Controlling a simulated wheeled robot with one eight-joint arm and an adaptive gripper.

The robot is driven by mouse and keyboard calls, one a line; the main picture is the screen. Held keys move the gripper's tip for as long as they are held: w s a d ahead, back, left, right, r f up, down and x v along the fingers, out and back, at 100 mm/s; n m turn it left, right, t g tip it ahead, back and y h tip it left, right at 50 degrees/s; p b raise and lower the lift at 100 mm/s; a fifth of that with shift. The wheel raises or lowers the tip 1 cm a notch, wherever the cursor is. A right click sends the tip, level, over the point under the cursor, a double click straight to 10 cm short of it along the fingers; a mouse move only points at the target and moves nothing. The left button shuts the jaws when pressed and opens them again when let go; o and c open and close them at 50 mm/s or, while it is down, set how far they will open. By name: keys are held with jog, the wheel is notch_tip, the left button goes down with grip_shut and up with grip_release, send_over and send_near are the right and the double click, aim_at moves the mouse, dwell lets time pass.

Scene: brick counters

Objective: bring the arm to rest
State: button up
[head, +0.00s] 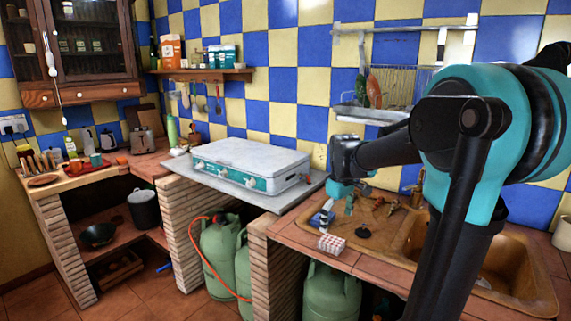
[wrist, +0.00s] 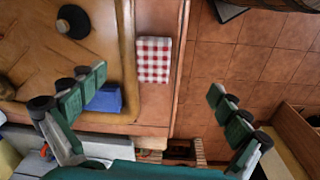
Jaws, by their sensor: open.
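My gripper (head: 341,207) hangs from the teal and black arm over the counter by the sink in the head view. In the wrist view its two green-padded fingers (wrist: 157,86) are spread wide apart, with nothing held between them. Below them a folded red-and-white checked cloth (wrist: 153,60) lies near the counter edge, apart from the fingers. The cloth also shows in the head view (head: 332,243), just below the gripper. A blue item (wrist: 106,98) lies beside the left finger in the wrist view, partly hidden by it.
A brown sink (head: 410,238) and its tap are right of the gripper. A white and teal stove (head: 250,167) stands left of it. A wire dish rack (head: 405,85) hangs on the tiled wall behind the arm. Green gas bottles (head: 331,292) stand under the counters. Open floor lies at front left.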

jog(key=s+d+f+m+t, duration=0.3)
jog(key=s+f+m, duration=0.5)
jog(key=s+f, duration=0.6)
jog(key=s, duration=0.4)
jog(key=shift+s+f+m, duration=0.2)
jog(key=shift+f+m, duration=0.2)
